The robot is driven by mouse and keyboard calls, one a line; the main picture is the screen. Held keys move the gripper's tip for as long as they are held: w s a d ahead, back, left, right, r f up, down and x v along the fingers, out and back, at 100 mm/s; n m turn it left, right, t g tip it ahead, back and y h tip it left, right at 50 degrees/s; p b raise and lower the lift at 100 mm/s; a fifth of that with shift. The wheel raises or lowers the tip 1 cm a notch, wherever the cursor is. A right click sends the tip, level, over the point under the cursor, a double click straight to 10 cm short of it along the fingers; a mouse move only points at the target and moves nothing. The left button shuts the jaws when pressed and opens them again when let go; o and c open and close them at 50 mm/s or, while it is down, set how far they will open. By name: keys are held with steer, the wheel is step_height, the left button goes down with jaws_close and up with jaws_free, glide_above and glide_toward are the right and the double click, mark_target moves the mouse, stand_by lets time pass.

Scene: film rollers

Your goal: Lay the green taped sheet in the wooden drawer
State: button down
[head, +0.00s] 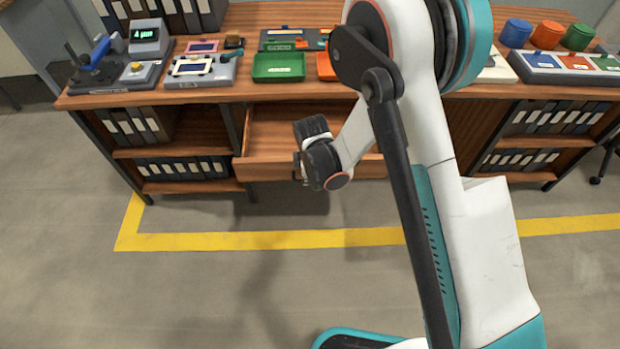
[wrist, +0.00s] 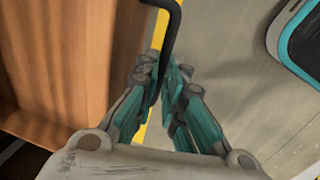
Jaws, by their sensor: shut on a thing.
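The wooden drawer (head: 262,168) under the desk is pulled out, and its inside looks empty where I can see it. My gripper (head: 300,168) is at the drawer's front, partly hidden by my own wrist. In the wrist view my gripper (wrist: 166,75) has its fingers closed about the black drawer handle (wrist: 172,18).
A green tray (head: 278,68) and a partly hidden orange tray (head: 326,67) stand on the desk above the drawer. A lever device (head: 101,68) is at the left; blue, orange and green cups (head: 547,35) are at the right. Binders fill the shelves. The floor in front is clear.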

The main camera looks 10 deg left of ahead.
steer(key=c, duration=1.7)
jaws_free()
steer(key=shift+r, duration=0.1)
steer(key=r, duration=0.4)
steer(key=s+r, duration=0.1)
steer(key=r, duration=0.2)
steer(key=s+r, duration=0.1)
steer(key=r, duration=0.3)
steer(key=shift+s+d+r, duration=0.1)
steer(key=shift+d+r, duration=0.15)
steer(key=shift+r, duration=0.05)
